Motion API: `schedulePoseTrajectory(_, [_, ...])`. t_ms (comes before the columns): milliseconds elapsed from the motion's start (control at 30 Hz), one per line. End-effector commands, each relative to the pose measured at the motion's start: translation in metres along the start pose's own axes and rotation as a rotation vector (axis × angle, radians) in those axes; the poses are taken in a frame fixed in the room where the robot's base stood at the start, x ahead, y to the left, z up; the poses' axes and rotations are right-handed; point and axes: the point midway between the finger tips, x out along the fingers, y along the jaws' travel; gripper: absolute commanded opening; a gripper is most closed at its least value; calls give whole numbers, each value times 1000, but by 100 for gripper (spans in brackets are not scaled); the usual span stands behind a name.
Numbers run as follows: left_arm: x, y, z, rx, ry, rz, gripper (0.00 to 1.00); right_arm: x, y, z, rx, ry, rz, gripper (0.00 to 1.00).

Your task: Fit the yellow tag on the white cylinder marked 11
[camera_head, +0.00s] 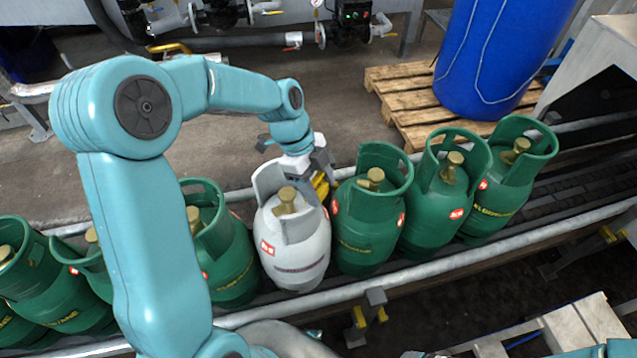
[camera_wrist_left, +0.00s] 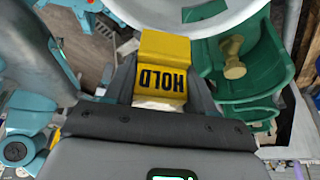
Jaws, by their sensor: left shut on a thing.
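The white cylinder (camera_head: 297,258) stands upright in the row, with a brass valve inside its collar and a red label too small to read. My left gripper (camera_head: 318,178) is behind its collar, at the right side, shut on the yellow tag (camera_head: 321,187). In the left wrist view the tag (camera_wrist_left: 162,68) reads HOLD and sits between the fingers (camera_wrist_left: 160,90). The tag's upper end is at the white collar rim (camera_wrist_left: 215,22); I cannot tell whether it hooks over it. My right gripper is not in view.
Green cylinders stand close on both sides, the nearest right one (camera_head: 368,225) beside my left gripper. A metal guard rail (camera_head: 420,272) runs in front of the row. Behind are a wooden pallet (camera_head: 400,100), a blue drum (camera_head: 495,55) and pipework (camera_head: 225,15).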

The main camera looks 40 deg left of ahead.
Motion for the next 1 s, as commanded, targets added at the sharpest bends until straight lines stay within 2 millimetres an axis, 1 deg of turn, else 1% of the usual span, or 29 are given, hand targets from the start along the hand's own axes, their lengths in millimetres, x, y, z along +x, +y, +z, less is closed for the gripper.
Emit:
schedulePoseTrajectory(233, [1, 0, 0, 0, 0, 0, 26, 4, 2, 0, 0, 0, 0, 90])
schedulePoseTrajectory(667, [0, 0, 0, 0, 0, 0, 26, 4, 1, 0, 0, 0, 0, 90])
schedulePoseTrajectory(1000, [0, 0, 0, 0, 0, 0, 26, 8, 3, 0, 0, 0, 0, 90])
